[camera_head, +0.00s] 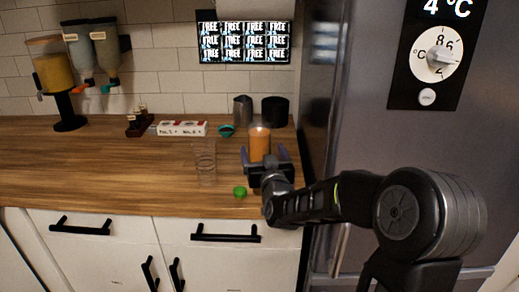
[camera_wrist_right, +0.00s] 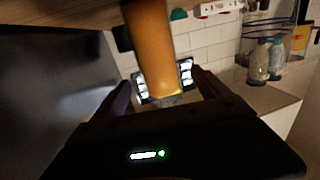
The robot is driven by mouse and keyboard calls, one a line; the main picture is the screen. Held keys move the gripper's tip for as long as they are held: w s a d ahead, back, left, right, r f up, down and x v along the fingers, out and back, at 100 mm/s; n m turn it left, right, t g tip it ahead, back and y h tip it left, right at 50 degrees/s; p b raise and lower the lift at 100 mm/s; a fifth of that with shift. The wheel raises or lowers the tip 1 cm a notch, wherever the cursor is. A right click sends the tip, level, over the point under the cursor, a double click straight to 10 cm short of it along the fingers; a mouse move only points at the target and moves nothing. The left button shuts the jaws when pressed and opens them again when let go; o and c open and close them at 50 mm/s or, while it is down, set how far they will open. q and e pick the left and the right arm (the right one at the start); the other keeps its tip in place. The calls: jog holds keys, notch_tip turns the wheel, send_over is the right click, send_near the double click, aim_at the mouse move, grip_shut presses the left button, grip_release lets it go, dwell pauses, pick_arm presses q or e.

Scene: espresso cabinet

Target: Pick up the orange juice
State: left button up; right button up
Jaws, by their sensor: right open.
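The orange juice (camera_head: 260,143) is an orange-filled glass standing upright on the wooden counter, near its right end. In the right wrist view the juice (camera_wrist_right: 153,45) shows between the two fingers. My right gripper (camera_head: 266,157) reaches in from the right and is open, with one finger on each side of the glass. The lower part of the glass is hidden behind the gripper in the head view. I cannot tell whether the fingers touch it. My left gripper is not in view.
An empty clear glass (camera_head: 205,163) stands just left of the gripper, and a small green object (camera_head: 240,191) lies near the counter's front edge. A metal pitcher (camera_head: 243,110) and a black container (camera_head: 275,111) stand behind. The fridge (camera_head: 395,140) borders the right. The left counter (camera_head: 80,165) is clear.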

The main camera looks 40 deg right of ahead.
aim_at(261, 147)
jog(key=x, duration=0.4)
jog(key=shift+w+d+p, duration=0.1)
jog(key=shift+w+p, duration=0.05)
jog(key=shift+p, duration=0.25)
grip_shut()
jog(key=shift+r, duration=0.15)
dwell(0.7)
